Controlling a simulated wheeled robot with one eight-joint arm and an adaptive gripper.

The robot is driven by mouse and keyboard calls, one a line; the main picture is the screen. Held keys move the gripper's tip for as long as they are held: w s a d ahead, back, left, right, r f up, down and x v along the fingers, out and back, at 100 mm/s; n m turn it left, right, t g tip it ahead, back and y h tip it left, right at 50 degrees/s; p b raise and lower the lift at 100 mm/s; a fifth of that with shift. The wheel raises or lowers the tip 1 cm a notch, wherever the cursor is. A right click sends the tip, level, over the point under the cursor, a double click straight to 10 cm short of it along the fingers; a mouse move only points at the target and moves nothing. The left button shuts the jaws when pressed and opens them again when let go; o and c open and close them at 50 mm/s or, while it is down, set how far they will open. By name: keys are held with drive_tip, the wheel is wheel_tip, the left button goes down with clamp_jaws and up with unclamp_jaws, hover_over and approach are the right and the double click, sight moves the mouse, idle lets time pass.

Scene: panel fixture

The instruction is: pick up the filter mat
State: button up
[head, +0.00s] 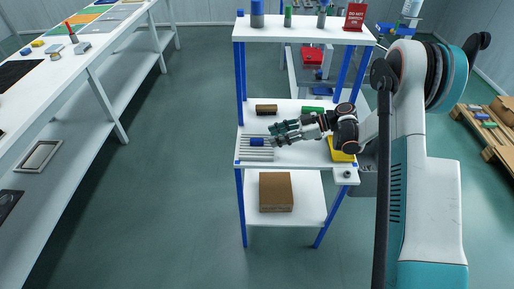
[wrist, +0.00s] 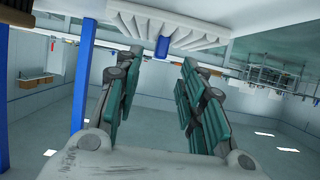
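A pale grey ribbed panel, which looks like the filter mat (head: 250,155), lies flat at the front left of the middle shelf. A small blue block (head: 257,141) stands out from it. In the wrist view the ribbed mat (wrist: 190,38) spans the top of the picture, with the blue block (wrist: 162,46) at its middle, beyond my fingertips. My gripper (head: 273,133) is open and empty, with its fingers to the right of the blue block in the head view. In the wrist view the fingers (wrist: 158,68) are spread wide, apart from the block.
On the same shelf (head: 305,160) are a brown roll (head: 266,109) behind, a green item (head: 312,109) and a yellow item (head: 341,151). The upper shelf (head: 300,34) and blue posts (head: 240,95) surround the space. A cardboard box (head: 276,192) sits below.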

sight(258, 139)
drive_tip(key=b+x, duration=0.2)
drive_tip(key=x, duration=0.3)
drive_tip(key=shift+w+a, duration=0.1)
drive_tip(key=shift+a, duration=0.25)
drive_tip(key=shift+r, duration=0.15)
clamp_jaws()
